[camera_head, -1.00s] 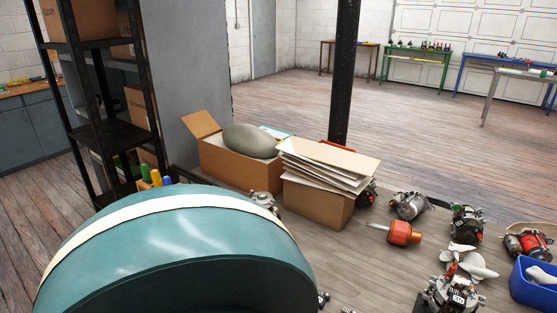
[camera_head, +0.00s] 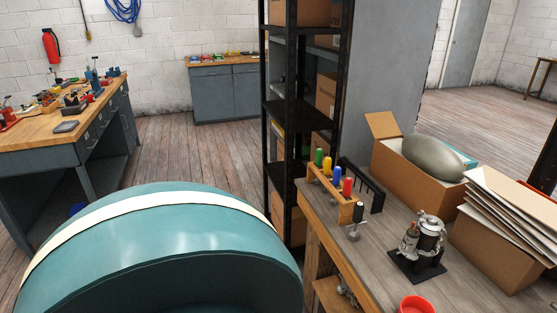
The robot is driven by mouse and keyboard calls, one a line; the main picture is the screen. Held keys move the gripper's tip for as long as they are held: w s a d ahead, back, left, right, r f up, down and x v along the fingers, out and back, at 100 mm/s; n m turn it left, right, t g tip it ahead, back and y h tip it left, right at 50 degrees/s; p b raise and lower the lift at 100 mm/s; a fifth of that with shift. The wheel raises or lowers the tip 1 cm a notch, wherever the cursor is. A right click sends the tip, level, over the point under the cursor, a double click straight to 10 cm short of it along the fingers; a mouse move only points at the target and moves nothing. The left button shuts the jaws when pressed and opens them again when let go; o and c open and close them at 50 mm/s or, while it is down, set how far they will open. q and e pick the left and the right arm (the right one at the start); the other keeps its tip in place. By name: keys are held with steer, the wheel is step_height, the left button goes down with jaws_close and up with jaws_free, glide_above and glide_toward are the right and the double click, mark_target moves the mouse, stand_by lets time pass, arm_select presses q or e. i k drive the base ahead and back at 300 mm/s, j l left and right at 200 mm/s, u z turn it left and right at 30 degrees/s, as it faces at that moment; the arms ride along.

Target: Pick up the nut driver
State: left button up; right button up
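A wooden rack (camera_head: 322,181) stands on the left end of the workbench (camera_head: 385,235), holding upright tools with coloured handles: green (camera_head: 318,158), yellow (camera_head: 327,167), blue (camera_head: 337,175) and red (camera_head: 347,187). A black-handled tool (camera_head: 358,212) is at the rack's near end. The tool shafts are largely hidden, so I cannot tell which one is the nut driver. Neither of my grippers is in view.
A black slotted rack (camera_head: 368,188) stands behind the tools. An alternator-like unit (camera_head: 428,240), a red bowl (camera_head: 416,304) and open cardboard boxes (camera_head: 405,178) are on the bench. A black shelf (camera_head: 295,115) rises behind. A wooden-topped workbench (camera_head: 60,130) is at left.

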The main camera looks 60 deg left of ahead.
mark_target(348, 181)
steer(key=u, duration=1.6)
